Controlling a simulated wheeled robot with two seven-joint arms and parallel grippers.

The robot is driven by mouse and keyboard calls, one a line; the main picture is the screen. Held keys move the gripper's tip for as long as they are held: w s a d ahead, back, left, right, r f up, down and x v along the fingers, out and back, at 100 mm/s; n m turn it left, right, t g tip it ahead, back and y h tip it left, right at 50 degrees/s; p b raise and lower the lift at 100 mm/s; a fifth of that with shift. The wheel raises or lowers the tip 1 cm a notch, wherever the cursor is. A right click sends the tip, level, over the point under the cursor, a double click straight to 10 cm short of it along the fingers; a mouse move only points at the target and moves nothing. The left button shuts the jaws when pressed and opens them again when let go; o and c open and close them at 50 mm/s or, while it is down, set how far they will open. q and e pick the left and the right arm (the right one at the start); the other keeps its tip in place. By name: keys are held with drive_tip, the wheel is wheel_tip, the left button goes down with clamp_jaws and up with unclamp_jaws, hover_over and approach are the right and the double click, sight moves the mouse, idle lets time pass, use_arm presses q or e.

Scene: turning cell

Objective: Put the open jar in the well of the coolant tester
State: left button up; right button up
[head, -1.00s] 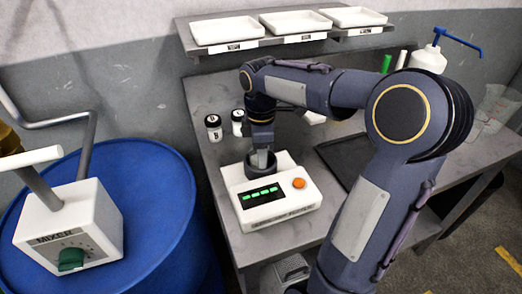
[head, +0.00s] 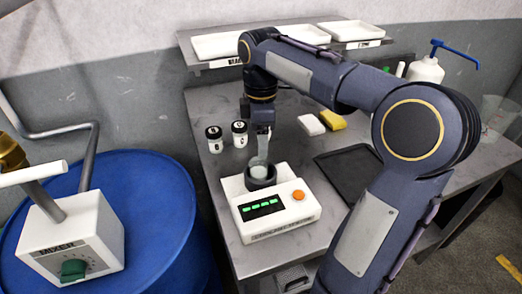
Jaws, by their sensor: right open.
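The coolant tester (head: 282,222) is a white box with green display bars and an orange button, standing on the grey bench. Its well is a dark round cup (head: 262,184) on top. The open jar (head: 263,171) shows as a pale, round, lidless shape inside the well's dark rim; its lower part is hidden. My right gripper (head: 260,158) points down just above the well, its fingers open, with nothing lifted between them. I cannot tell whether a fingertip still touches the jar. My left gripper is not in view.
Two black-lidded jars (head: 214,139) (head: 239,134) stand behind the tester. A white block and a yellow one (head: 333,120) lie behind a dark tray (head: 350,170). A pump bottle (head: 425,75) stands at back right. A blue drum (head: 150,210) with a mixer box (head: 70,240) is at left.

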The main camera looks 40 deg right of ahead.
drive_tip(key=s+a+f+m+t+y, duration=0.1)
drive_tip(key=s+a+f+m+t, duration=0.1)
drive_tip(key=s+a+m, duration=0.2)
drive_tip(key=s+a+f+m+t+y, duration=0.1)
drive_tip(key=s+a+f+m, duration=0.2)
drive_tip(key=s, duration=0.4)
drive_tip(key=s+a+f+m+t+y, duration=0.1)
drive_tip(key=s+a+f+m+t, duration=0.1)
drive_tip(key=s+a+m, duration=0.4)
drive_tip(key=shift+a+f+t+y, duration=0.3)
drive_tip(key=shift+f+y, duration=0.1)
drive_tip(key=shift+f, duration=0.35)
drive_tip(key=shift+r+p, duration=0.1)
drive_tip(key=shift+p, duration=0.2)
